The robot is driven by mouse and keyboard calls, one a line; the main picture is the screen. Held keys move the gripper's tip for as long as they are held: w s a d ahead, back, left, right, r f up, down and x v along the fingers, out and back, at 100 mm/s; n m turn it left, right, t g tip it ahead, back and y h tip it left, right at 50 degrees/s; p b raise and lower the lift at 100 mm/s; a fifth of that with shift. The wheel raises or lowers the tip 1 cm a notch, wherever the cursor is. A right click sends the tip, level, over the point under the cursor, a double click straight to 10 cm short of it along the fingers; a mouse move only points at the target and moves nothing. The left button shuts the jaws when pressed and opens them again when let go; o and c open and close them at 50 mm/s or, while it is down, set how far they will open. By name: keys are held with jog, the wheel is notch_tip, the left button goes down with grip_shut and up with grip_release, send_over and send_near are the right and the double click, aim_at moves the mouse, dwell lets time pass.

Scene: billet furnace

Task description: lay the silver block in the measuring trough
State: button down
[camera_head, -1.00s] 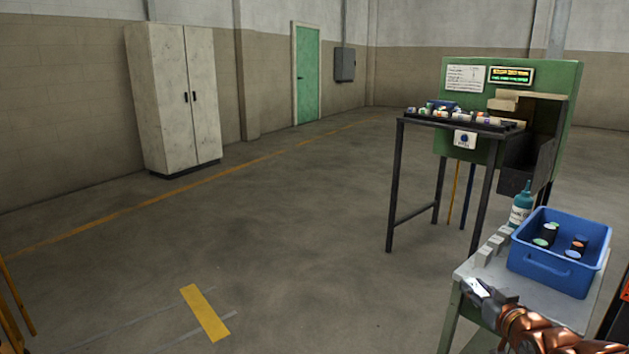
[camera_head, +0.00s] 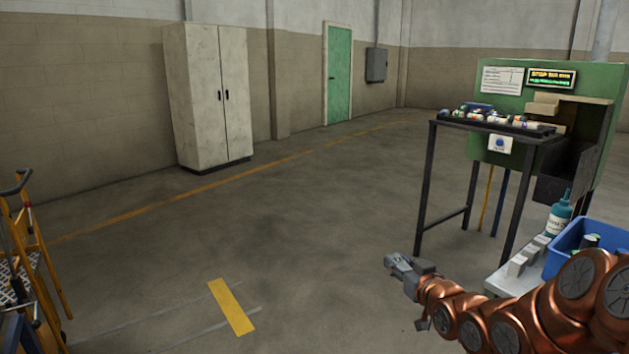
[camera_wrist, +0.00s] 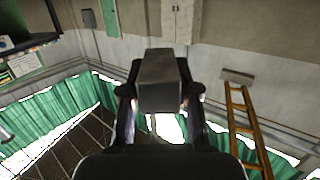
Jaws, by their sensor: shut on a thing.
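My gripper (camera_wrist: 160,100) is shut on a grey, box-shaped block, the silver block (camera_wrist: 163,72), in the wrist view. In the head view my gripper (camera_head: 408,268) hangs over open floor, left of the grey table (camera_head: 510,283), and the block shows there only as a small grey shape at its tip. A row of pale grey pieces (camera_head: 527,256) stands on the table's left side, apart from my gripper. I cannot tell whether it is the measuring trough; no other trough is clear to me.
A blue bin (camera_head: 580,245) with cylinders and a teal bottle (camera_head: 560,213) stand on the table. Behind is a black-legged rack (camera_head: 430,185) of small cylinders before a green machine (camera_head: 498,88). A yellow cart (camera_head: 35,260) is at left. The middle floor is clear.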

jog(key=shift+w+a+r, duration=0.1)
jog(key=shift+a+r, duration=0.15)
jog(key=shift+a, duration=0.55)
jog(key=w+r+m+h+p, duration=0.2)
jog(key=w+r+p, duration=0.3)
jog(key=r+p, duration=0.5)
jog(key=w+r+m+h+p, duration=0.1)
jog(key=w+r+h+p, duration=0.1)
jog(key=w+r+p, duration=0.6)
jog(key=s+m+h, duration=0.3)
jog(key=s+h, duration=0.2)
jog(key=s, duration=0.8)
jog(key=shift+r+m+p, duration=0.3)
jog(key=shift+r+p, duration=0.05)
